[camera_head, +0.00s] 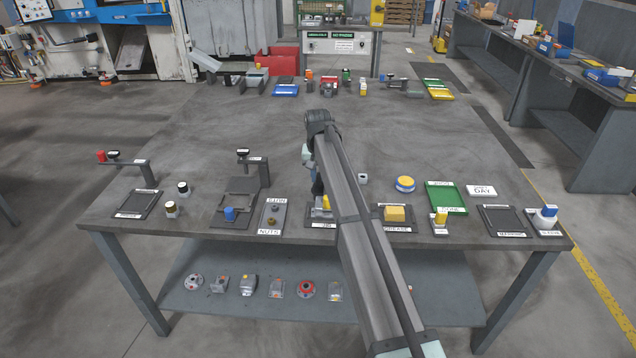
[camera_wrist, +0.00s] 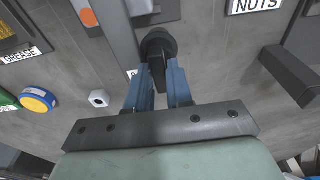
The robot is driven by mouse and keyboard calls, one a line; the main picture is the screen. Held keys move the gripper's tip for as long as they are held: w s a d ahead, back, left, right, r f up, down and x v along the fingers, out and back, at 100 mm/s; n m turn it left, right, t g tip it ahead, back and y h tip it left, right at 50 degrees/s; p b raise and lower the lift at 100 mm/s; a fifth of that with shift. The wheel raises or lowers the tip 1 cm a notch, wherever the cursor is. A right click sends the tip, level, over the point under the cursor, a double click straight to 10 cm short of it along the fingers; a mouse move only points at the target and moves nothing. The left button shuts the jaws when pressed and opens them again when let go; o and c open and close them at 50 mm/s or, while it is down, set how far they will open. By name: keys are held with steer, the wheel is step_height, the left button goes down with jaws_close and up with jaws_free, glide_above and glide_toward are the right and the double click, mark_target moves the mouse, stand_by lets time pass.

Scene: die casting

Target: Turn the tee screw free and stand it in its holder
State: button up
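In the wrist view a black tee-shaped piece (camera_wrist: 158,44), which looks like the tee screw, has a rounded far end and a narrow bar running back between my fingers. My gripper (camera_wrist: 160,78) has its two blue fingers on either side of that bar, close to it. Whether they touch it is not clear. In the head view my gripper (camera_head: 318,184) is low over the labelled plate (camera_head: 316,224) in the middle of the table. My arm partly hides this spot, and the screw is not made out there. I cannot tell which thing is the screw's holder.
A NUTS tray (camera_head: 271,216) and a bracketed fixture (camera_head: 264,172) with a black knob stand left of my gripper. The table behind is mostly clear.

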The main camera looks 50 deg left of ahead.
jaws_close()
steer(key=n, duration=0.4)
steer(key=shift+n+g, duration=0.3)
steer(key=shift+n, duration=0.7)
steer(key=n, duration=0.2)
steer(key=shift+n, duration=0.3)
steer(key=n, duration=0.3)
steer(key=shift+n+g, duration=0.3)
steer(key=shift+g, duration=0.1)
